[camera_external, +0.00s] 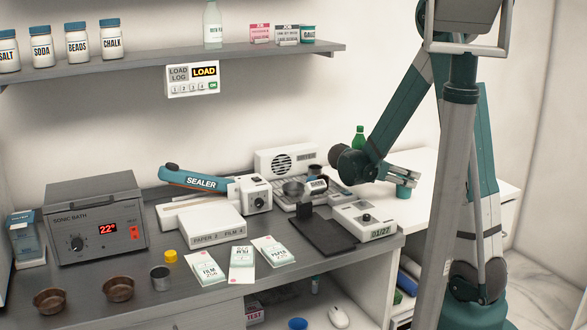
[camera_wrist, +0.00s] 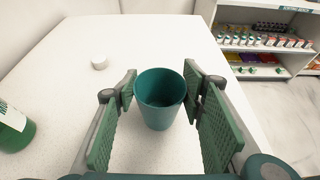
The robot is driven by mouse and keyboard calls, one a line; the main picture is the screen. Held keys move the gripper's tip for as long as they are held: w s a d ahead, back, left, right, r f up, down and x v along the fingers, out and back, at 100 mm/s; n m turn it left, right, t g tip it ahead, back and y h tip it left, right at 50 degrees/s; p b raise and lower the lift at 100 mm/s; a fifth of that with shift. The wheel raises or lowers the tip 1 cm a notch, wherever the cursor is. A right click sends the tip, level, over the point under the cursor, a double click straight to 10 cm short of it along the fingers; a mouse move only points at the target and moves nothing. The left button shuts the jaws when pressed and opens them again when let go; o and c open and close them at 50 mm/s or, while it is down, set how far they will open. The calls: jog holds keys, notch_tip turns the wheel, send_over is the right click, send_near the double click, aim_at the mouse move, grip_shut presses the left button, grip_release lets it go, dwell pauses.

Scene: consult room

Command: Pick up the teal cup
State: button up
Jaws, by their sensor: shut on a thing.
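The teal cup (camera_wrist: 160,115) stands upright between the green textured pads of my gripper (camera_wrist: 160,88) in the wrist view. Its open mouth faces up toward the camera and looks empty. My gripper is shut on the cup, with one pad on each side. In the external view the teal cup (camera_external: 404,191) shows small below my gripper (camera_external: 400,177), at the white table on the right. That view is too small to tell whether its base touches the table.
A green bottle (camera_wrist: 15,130) stands left of my gripper on the white table (camera_wrist: 150,40). A small white round object (camera_wrist: 99,63) lies beyond. A digital device (camera_external: 365,222) and a dark stand (camera_external: 318,232) occupy the grey counter nearby.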

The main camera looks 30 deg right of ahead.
jog(key=shift+r, duration=0.25)
notch_tip(320, 180, up, 9)
jog(key=p, duration=0.3)
jog(key=shift+r, duration=0.15)
dwell(1.0)
jog(key=shift+r, duration=0.1)
dwell(0.7)
